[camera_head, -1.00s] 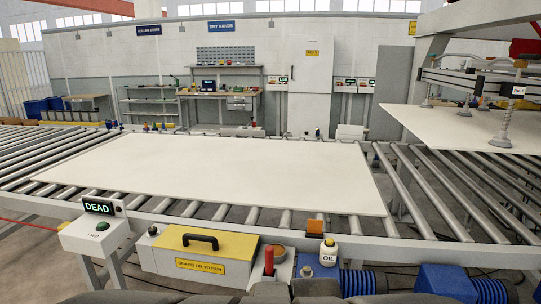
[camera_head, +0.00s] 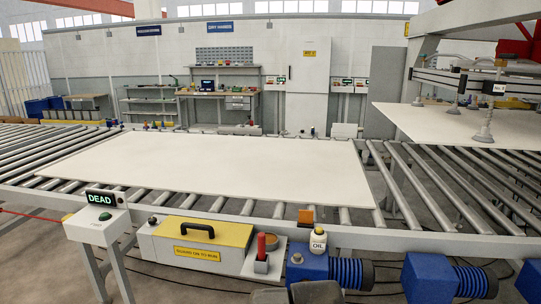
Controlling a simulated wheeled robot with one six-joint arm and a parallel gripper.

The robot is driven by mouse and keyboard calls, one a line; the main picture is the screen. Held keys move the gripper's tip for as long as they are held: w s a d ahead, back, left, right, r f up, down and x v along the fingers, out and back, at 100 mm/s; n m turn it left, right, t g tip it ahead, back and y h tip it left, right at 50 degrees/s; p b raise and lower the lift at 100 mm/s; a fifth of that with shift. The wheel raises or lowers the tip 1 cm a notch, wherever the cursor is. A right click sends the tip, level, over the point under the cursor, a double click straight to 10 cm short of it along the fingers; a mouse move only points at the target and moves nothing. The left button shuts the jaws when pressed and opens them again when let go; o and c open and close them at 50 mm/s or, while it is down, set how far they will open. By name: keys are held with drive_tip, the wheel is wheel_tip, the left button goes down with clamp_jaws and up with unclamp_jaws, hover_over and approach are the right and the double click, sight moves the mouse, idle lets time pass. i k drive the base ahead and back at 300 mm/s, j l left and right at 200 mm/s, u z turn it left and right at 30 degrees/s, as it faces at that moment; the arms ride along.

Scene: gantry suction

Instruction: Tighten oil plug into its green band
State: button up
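A blue gear unit (camera_head: 306,267) with a ribbed blue motor (camera_head: 350,273) stands below the front rail of the roller line. A small pale round fitting (camera_head: 297,258) shows on its upper face; it may be the oil plug, but it is too small to tell. I cannot make out a green band. A bottle marked OIL (camera_head: 318,243), with a yellow cap, stands just above the unit.
A yellow-topped guard box (camera_head: 205,235) and a tray with a red-handled item (camera_head: 261,246) lie left of the unit. A box reading DEAD (camera_head: 99,217) stands farther left. A second blue unit (camera_head: 430,278) stands right. A pale sheet (camera_head: 210,168) covers the rollers.

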sight(296, 257)
drive_tip(key=k+j, duration=0.15)
drive_tip(key=j, duration=0.15)
drive_tip(key=l+u, duration=0.1)
drive_tip(key=l, duration=0.15)
drive_tip(key=i+l, duration=0.15)
drive_tip(key=i, duration=0.35)
drive_tip(key=i+l+u, duration=0.1)
drive_tip(key=i, duration=0.4)
